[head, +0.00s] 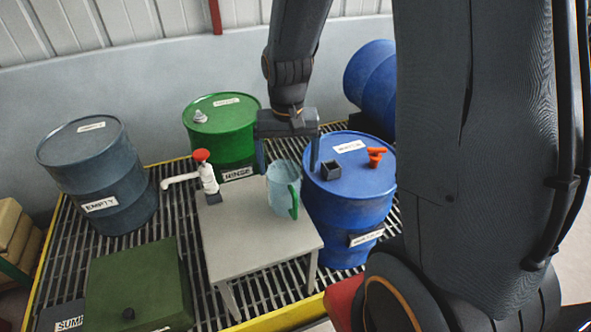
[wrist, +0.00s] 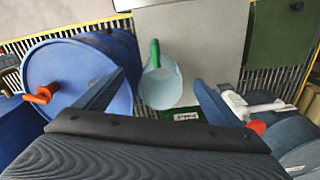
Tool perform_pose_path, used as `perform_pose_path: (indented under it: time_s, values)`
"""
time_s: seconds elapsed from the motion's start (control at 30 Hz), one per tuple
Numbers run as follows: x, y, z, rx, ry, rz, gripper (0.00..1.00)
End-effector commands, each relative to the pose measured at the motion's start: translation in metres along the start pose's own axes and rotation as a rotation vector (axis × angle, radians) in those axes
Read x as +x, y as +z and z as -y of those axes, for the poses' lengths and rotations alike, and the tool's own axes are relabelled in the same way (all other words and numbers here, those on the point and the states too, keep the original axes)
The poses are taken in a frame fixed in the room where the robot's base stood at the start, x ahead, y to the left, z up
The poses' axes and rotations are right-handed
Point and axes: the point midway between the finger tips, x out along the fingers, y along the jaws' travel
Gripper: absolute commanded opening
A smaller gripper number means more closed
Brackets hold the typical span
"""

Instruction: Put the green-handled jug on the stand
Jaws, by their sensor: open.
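The green-handled jug (head: 283,189) is pale and translucent and appears to stand upright on the grey stand (head: 235,235), near its right edge. Its green handle faces the front right in the head view. In the wrist view the jug (wrist: 161,86) shows from above, between and beyond my open fingers, on the grey stand top (wrist: 195,30). My gripper (head: 289,155) is open and empty, pointing down above and behind the jug. Its fingers (wrist: 160,92) do not touch the jug as far as I can see.
A white pump with a red top (head: 205,172) stands at the stand's back left. A blue drum with an orange tap (head: 350,190) is close on the right. A green RINSE drum (head: 222,125) is behind, a grey EMPTY drum (head: 98,175) left, a green box (head: 138,285) front left.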

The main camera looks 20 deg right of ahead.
Motion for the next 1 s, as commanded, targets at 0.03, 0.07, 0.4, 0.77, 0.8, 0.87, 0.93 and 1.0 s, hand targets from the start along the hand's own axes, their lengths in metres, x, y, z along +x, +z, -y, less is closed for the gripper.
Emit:
perform_pose_path:
  time_s: [0.03,0.07,0.4,0.77,0.8,0.87,0.93,1.0]
  values:
    - [-0.012,0.013,-0.004,-0.037,-0.005,-0.017,0.89]
    - [-0.018,0.021,-0.007,-0.063,-0.007,-0.025,0.89]
    - [-0.047,0.084,-0.024,-0.267,-0.015,-0.089,0.89]
    - [-0.047,0.088,-0.025,-0.28,-0.014,-0.091,0.89]
    - [-0.045,0.088,-0.025,-0.28,-0.014,-0.09,0.89]
    - [-0.042,0.088,-0.025,-0.28,-0.014,-0.087,0.89]
    - [-0.043,0.088,-0.025,-0.28,-0.013,-0.087,0.89]
    - [-0.044,0.088,-0.025,-0.28,-0.014,-0.087,0.89]
